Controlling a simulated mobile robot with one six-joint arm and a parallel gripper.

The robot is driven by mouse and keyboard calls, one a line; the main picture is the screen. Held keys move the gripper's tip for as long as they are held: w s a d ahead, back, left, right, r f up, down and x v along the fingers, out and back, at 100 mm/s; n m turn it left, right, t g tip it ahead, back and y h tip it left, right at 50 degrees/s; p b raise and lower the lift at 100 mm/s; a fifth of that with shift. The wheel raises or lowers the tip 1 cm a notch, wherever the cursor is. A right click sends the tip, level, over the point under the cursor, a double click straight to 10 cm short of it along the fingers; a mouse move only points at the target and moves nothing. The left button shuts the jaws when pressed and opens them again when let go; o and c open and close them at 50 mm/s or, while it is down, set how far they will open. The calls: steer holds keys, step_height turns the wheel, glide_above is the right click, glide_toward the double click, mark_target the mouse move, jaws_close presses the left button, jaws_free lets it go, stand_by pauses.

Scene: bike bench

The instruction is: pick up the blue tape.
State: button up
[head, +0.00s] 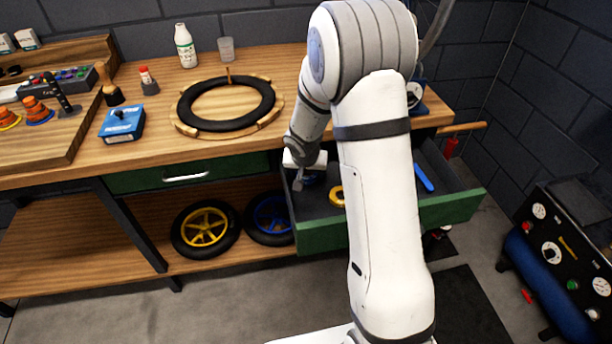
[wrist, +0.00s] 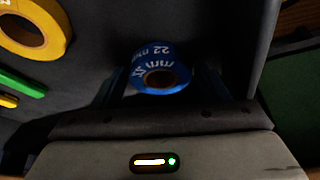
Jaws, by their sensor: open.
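The blue tape (wrist: 158,53) is a roll with white "22 mm" lettering and a dark centre hole, lying in the open drawer (wrist: 90,25). In the wrist view it is straight ahead of my gripper, at the upper middle. In the head view my gripper (head: 299,184) reaches down into the left part of the green-fronted drawer (head: 420,212); the blue tape there is mostly hidden by it. My gripper is open, its dark fingers hard to make out on either side of the roll. I cannot tell whether they touch it.
A yellow tape roll (wrist: 36,27) and green and yellow bars (wrist: 20,85) lie left of the blue tape. A blue bar (head: 424,178) lies farther right in the drawer. The drawer's wall is close by. The bench top (head: 240,155) is above; wheels (head: 205,227) stand below.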

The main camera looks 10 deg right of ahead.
steer(key=shift+c, duration=0.5)
steer(key=c, duration=0.7)
steer(key=shift+o, duration=0.2)
steer(key=shift+r, duration=0.1)
